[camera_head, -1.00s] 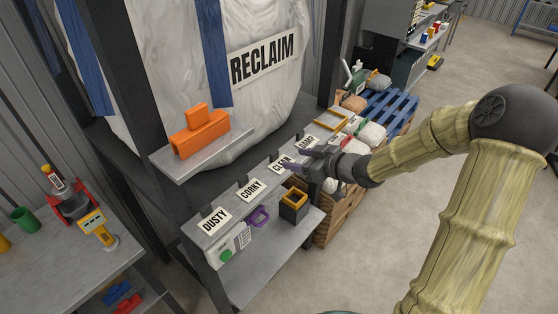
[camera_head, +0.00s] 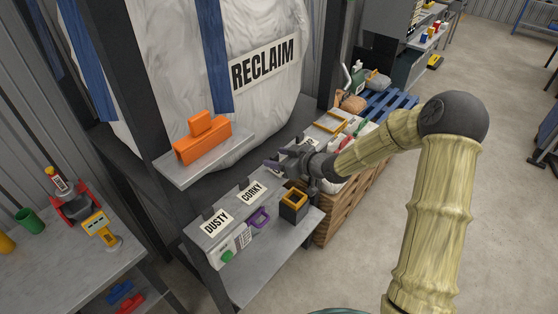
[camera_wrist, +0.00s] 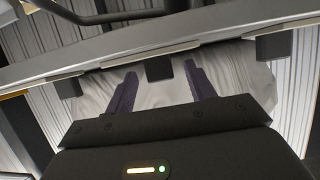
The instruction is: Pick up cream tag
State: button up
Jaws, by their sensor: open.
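Cream tags with black lettering hang in a row from dark clips on the shelf edge. The DUSTY tag (camera_head: 215,222) and the CORKY tag (camera_head: 251,192) show fully in the head view. The tags further right are mostly hidden behind my gripper (camera_head: 277,163). My gripper is open, with its purple fingers at the row just right of the CORKY tag. In the wrist view, my gripper (camera_wrist: 160,84) has empty space between its fingers. A thin pale edge, apparently a tag (camera_wrist: 140,54) seen edge-on, and a dark clip (camera_wrist: 159,68) lie just beyond the fingertips.
An orange block (camera_head: 202,139) sits on a small raised shelf above the row. A purple ring (camera_head: 258,217) and a black box with a yellow rim (camera_head: 293,203) are below the tags. A pallet crate (camera_head: 345,205) with sacks stands to the right.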

aim_at(275, 155)
jog(key=shift+x, duration=0.9)
jog(key=c, duration=1)
jog(key=shift+c, duration=0.2)
notch_tip(275, 155, up, 10)
jog(key=shift+r, duration=0.1)
